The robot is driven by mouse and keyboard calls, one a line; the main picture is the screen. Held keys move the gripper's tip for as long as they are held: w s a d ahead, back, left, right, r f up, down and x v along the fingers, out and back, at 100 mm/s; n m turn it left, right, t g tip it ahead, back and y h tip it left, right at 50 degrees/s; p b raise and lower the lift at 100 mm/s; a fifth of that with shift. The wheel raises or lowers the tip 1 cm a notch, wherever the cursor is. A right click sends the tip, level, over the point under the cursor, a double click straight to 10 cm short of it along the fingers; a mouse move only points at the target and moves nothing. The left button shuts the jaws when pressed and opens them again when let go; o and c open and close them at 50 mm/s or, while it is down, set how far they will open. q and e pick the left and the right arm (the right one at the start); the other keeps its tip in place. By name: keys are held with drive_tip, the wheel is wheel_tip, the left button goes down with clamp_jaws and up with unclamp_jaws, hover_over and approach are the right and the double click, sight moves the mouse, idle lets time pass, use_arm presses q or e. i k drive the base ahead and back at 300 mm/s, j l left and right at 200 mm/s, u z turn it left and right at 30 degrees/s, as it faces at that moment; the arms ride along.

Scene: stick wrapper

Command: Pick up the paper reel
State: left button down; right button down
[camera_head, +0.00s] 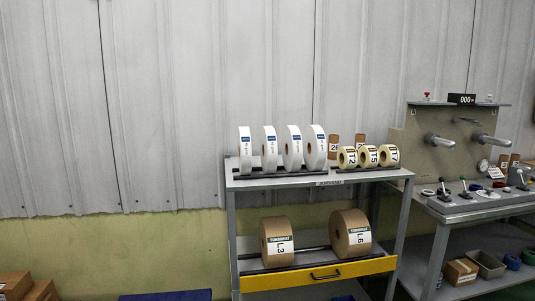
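Several paper reels stand on a grey shelf rack (305,180). On the top shelf are tall white reels with blue labels, among them the leftmost white reel (245,150) and the rightmost white reel (315,147). To their right stand smaller cream reels marked T2 (347,157), T5 (369,156) and T7 (390,156). On the lower shelf stand two large brown reels, L3 (276,242) and L6 (350,234). All stand upright on edge. Which one the task means cannot be told. Neither of my grippers is in view.
A machine (450,140) with spindles and a lever control panel (475,195) stands at the right, close to the rack. Cardboard boxes (18,287) sit at the lower left. A blue surface (165,296) shows at the bottom. The wall behind is bare.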

sight(269, 142)
drive_tip(key=i+l+u, duration=0.15)
drive_tip(key=i+l, duration=0.3)
drive_tip(key=i+l+u, duration=0.1)
drive_tip(key=i+l, duration=0.35)
drive_tip(key=i+l+u, duration=0.15)
drive_tip(key=i+l, duration=0.25)
drive_tip(key=l, duration=0.25)
